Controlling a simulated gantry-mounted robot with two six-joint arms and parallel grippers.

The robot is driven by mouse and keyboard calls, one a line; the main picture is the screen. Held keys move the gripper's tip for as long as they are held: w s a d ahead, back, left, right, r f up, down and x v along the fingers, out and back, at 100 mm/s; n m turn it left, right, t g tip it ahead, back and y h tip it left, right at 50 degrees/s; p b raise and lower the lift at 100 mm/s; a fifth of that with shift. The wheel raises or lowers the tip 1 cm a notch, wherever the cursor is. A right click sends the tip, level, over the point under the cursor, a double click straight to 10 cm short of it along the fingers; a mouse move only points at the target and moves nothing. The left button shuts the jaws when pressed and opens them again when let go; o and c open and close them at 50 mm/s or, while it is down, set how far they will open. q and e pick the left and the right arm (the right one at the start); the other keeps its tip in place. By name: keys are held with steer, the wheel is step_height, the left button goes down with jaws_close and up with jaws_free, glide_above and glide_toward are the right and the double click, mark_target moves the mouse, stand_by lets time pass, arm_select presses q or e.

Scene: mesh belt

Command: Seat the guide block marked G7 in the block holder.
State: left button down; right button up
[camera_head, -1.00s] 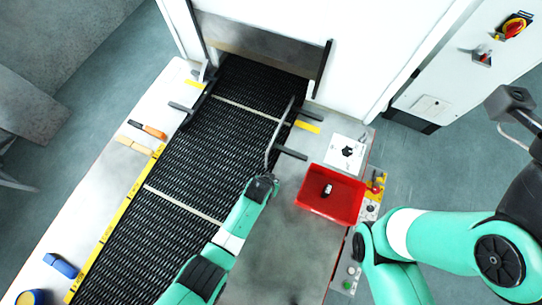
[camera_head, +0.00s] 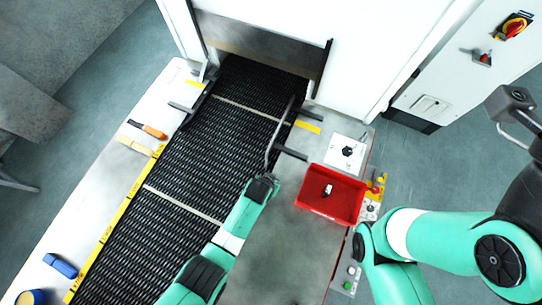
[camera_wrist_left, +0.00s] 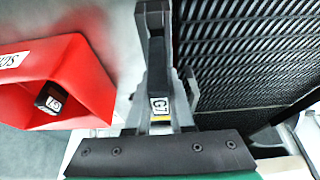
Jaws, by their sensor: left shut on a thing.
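In the left wrist view my left gripper (camera_wrist_left: 159,78) is shut on a dark guide block (camera_wrist_left: 160,104) with a white label that reads like G7. In the head view my left arm (camera_head: 245,205) reaches over the right side of the belt; its jaws and the block are hidden there. The block holder (camera_head: 347,151) appears as a small dark fixture on a white plate behind the red bin, apart from the left arm. My right arm (camera_head: 410,240) is at the right; its jaws do not show.
A red bin (camera_head: 312,205) holds another dark block with a white label (camera_wrist_left: 52,101). The black mesh belt (camera_head: 150,240) runs to the left. Controls (camera_head: 375,188) stand right of the bin. An orange-handled tool (camera_head: 153,131) and a blue object (camera_head: 60,265) lie beyond the belt.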

arm_select(q)
steer(key=shift+f, duration=0.2)
arm_select(e)
steer(key=shift+f, duration=0.15)
arm_select(q)
steer(key=shift+f+b, duration=0.3)
steer(key=shift+b, duration=0.15)
arm_select(e)
steer(key=shift+f, duration=0.35)
arm_select(q)
steer(key=shift+f+b, duration=0.75)
arm_select(e)
steer(key=shift+f, duration=0.7)
arm_select(q)
steer(key=c, duration=0.7)
jaws_free()
steer(key=shift+r, duration=0.1)
arm_select(e)
steer(key=shift+r, duration=0.1)
